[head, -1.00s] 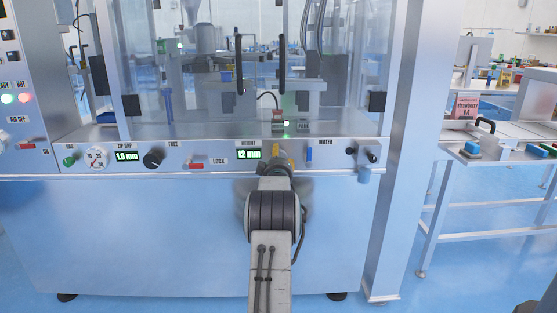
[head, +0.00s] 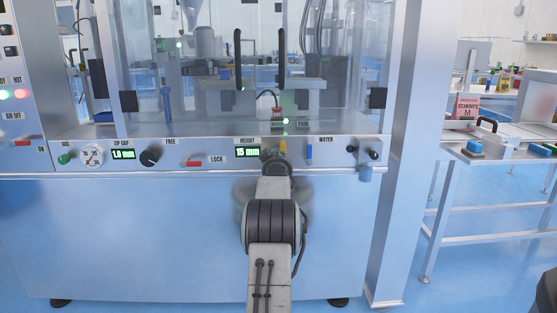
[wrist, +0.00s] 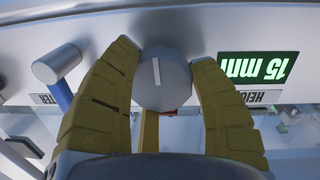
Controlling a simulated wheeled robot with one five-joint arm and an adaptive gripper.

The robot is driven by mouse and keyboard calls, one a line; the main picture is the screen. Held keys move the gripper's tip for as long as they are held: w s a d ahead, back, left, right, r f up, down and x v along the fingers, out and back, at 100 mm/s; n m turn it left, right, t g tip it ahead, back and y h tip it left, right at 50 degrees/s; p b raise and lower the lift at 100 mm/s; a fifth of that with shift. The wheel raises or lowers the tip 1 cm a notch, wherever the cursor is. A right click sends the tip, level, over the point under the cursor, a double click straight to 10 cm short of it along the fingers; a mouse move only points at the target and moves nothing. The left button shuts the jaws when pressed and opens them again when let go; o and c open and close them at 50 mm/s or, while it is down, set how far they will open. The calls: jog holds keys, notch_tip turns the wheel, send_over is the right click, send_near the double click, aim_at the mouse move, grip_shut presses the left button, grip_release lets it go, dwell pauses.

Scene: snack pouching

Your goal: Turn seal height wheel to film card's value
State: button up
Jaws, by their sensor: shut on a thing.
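The seal height wheel is a grey round knob (wrist: 166,88) with a white pointer line, seen in the wrist view. My gripper (wrist: 164,68) has its yellow fingers closed on both sides of the knob. In the head view my gripper (head: 274,154) is at the machine's front panel and hides the knob. The green height display (head: 247,152) beside it reads 15 mm; it shows upside down in the wrist view (wrist: 258,66). A pink card (head: 467,108) stands on the right bench; its small print is not clear, but a large M shows.
Left along the panel are a black knob (head: 151,156), the zip gap display (head: 123,154) reading 1.0 mm and a red lock lever (head: 194,163). A blue water lever (head: 309,152) is close on the right. A steel post (head: 398,200) stands farther right.

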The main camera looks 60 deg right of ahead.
jog(key=shift+w+a+r, duration=0.1)
jog(key=shift+w+r, duration=0.1)
jog(key=shift+r, duration=0.3)
jog(key=o, duration=1.1)
jog(key=shift+f, duration=0.15)
jog(key=shift+o, duration=0.5)
jog(key=shift+f, duration=0.15)
jog(key=shift+s, duration=0.15)
jog(key=v, duration=1.2)
